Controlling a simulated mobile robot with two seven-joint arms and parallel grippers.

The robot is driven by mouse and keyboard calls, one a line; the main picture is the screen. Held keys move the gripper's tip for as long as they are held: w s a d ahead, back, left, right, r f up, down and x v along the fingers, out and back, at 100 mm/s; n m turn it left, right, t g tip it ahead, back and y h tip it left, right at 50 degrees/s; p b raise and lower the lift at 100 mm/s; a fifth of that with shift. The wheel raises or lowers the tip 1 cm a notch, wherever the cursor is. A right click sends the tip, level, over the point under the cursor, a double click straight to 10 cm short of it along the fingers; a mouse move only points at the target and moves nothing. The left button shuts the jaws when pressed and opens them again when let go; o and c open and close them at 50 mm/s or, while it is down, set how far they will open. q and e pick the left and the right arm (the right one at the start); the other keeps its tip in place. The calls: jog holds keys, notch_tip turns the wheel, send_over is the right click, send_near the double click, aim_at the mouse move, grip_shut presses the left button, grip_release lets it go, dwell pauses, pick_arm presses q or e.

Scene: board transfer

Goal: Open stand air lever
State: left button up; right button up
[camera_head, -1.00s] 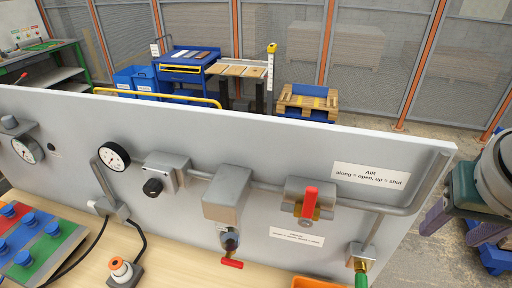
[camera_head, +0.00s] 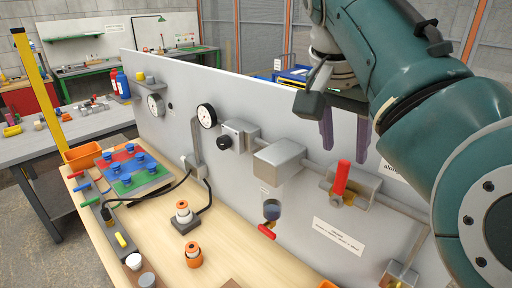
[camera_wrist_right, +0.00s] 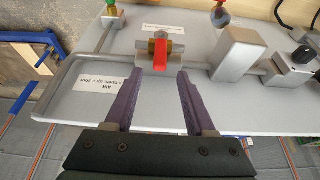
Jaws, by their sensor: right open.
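The red air lever (camera_head: 341,178) points upright on its brass valve, in a grey block on the panel (camera_head: 290,110). In the right wrist view the lever (camera_wrist_right: 160,52) stands centred just beyond the fingertips. My right gripper (camera_head: 344,142) has two purple fingers, spread and empty, above and in front of the lever. In the wrist view the right gripper (camera_wrist_right: 160,80) shows a clear gap, apart from the lever. The AIR label (camera_wrist_right: 98,80) reads along = open, up = shut; my arm partly hides it in the head view. My left gripper is not in view.
A grey pipe links the valve to a grey box (camera_head: 279,160). A second red handle (camera_head: 267,231) hangs below that box. Gauges (camera_head: 206,116), a coloured board (camera_head: 133,168) and orange-topped parts (camera_head: 183,212) are to the left. The wooden bench (camera_head: 140,230) lies below.

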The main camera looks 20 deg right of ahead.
aim_at(345, 174)
jog(key=p+x, duration=0.1)
jog(key=x, duration=0.7)
jog(key=shift+d+f, duration=0.1)
jog(key=shift+d, duration=0.05)
grip_shut()
dwell(1.1)
